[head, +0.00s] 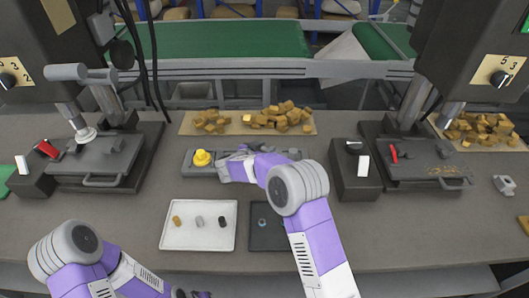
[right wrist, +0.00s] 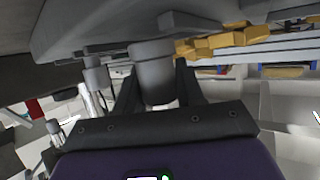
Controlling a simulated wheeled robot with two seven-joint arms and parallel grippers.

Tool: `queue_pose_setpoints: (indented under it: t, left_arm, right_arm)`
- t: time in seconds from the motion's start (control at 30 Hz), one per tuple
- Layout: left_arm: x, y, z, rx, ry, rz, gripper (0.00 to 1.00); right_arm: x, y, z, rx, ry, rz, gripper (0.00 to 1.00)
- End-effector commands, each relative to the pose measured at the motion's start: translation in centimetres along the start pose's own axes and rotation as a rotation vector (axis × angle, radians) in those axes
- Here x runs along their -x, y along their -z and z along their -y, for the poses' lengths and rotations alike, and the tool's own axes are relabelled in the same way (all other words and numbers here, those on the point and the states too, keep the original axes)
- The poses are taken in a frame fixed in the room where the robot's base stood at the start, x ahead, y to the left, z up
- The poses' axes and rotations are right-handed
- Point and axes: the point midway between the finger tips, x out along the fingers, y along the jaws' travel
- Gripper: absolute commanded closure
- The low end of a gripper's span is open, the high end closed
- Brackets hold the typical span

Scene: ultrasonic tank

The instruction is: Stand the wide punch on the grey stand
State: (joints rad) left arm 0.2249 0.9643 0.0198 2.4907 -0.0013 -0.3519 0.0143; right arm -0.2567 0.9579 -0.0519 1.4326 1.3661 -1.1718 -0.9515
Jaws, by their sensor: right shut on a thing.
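The grey stand (head: 193,170) is a long low block behind the trays, with a yellow knob (head: 202,157) near its left end. My right gripper (head: 232,166) is over the middle of it and covers part of its top. In the right wrist view my right gripper (right wrist: 157,92) is shut on a grey stepped cylinder (right wrist: 153,62), which I take for the wide punch. The cylinder meets or overlaps a grey surface at the top of that view; I cannot tell whether they touch. My left gripper (head: 192,293) barely shows at the bottom edge of the head view.
A white tray (head: 170,241) holds a tan, a grey and a black piece. A dark tray (head: 265,242) holds a small bluish piece. Presses stand left (head: 100,165) and right (head: 420,165). Tan blocks (head: 283,115) lie behind the stand.

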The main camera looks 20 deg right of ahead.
Motion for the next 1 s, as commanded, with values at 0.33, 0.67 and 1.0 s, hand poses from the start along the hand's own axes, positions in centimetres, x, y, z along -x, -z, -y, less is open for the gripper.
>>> queue_pose_setpoints:
  t: [0.33,0.67,1.0]
  left_arm:
    - [-0.05,0.00,0.01,0.000,0.000,0.000,0.57]
    - [-0.03,0.01,0.01,0.000,0.000,0.000,0.57]
    - [0.10,0.00,-0.04,0.000,0.000,0.000,0.57]
  right_arm:
    - [-0.16,-0.27,0.05,-0.003,0.001,-0.003,1.00]
    - [-0.27,-0.60,0.03,-0.002,0.001,-0.001,0.37]
    - [0.63,-0.15,0.13,-0.002,0.004,0.000,0.37]
